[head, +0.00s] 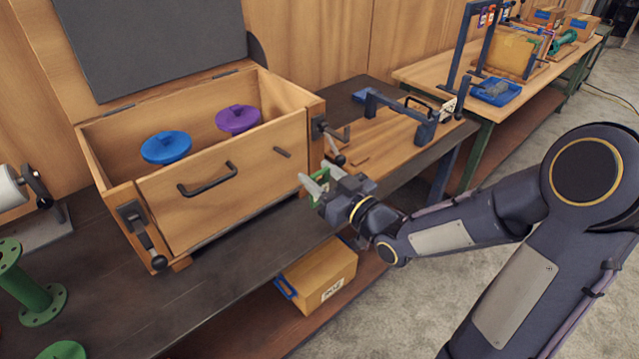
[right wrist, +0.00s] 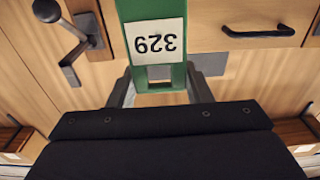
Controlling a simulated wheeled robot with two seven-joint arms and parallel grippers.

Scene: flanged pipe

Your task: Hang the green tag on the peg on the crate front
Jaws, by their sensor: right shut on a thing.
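The wooden crate (head: 245,178) stands open on the dark bench, its lid raised at the back. A short dark peg (head: 282,152) sticks out of its front, right of the black handle (head: 207,180). My right gripper (head: 312,186) is shut on the green tag (head: 322,175), in front of the crate's right end and apart from the peg. In the right wrist view the tag (right wrist: 157,65) rises between the fingers, with a white label reading 329 upside down and a rectangular opening below it. The peg cannot be made out there. My left gripper is out of view.
Blue (head: 166,147) and purple (head: 237,119) discs lie inside the crate. Metal latches flank its front, the right one (head: 335,150) close to my gripper. A cardboard bin (head: 320,275) sits on the lower shelf. Green flanged pipe (head: 30,290) stands at left.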

